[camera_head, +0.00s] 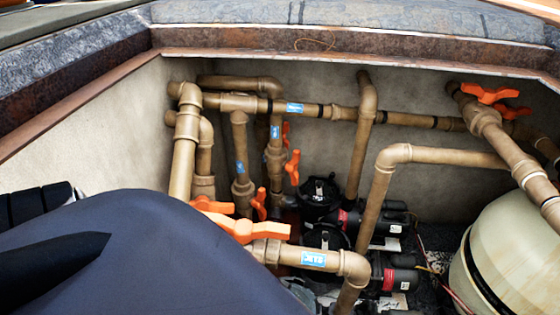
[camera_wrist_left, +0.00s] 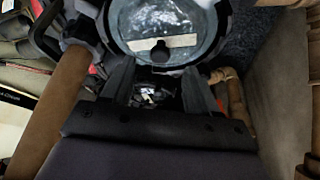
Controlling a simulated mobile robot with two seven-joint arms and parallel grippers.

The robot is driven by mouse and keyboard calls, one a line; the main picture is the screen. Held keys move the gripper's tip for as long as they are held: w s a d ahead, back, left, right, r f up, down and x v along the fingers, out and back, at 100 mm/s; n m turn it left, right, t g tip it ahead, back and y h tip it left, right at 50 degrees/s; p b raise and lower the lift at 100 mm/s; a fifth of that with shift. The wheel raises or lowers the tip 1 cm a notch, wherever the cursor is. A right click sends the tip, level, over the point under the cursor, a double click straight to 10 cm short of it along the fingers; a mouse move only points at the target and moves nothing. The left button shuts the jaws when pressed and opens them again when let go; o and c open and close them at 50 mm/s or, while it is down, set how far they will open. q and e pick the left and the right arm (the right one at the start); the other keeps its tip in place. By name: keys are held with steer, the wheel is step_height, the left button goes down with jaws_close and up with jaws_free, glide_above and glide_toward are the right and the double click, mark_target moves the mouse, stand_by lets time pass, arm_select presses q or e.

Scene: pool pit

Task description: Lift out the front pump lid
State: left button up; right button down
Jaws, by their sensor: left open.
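In the left wrist view my left gripper (camera_wrist_left: 158,69) is open, its two dark fingers apart with nothing clamped between them. Just beyond the fingertips is a round, clear, glassy pump lid (camera_wrist_left: 185,22) in a black ring, with a pale strip across it. I cannot tell whether the fingertips touch the ring. In the head view, black pump tops stand in a row in the pit: one at the back (camera_head: 319,191) and one nearer (camera_head: 324,237). My left arm covers the lower left and the left gripper itself is hidden there. My right gripper is not in view.
Tan pipes with orange valve handles (camera_head: 240,227) crowd the pit around the pumps. A low pipe with a blue label (camera_head: 313,259) crosses in front of them. A large cream tank (camera_head: 510,255) stands at the right. The concrete wall and rusty rim (camera_head: 340,58) enclose the pit.

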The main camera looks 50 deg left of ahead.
arm_select(q)
steer(key=b+x, duration=0.1)
steer(key=x, duration=0.3)
steer(key=shift+f+b, duration=0.15)
steer(key=shift+b, duration=0.25)
steer(key=shift+c, duration=0.2)
steer(key=c, duration=1)
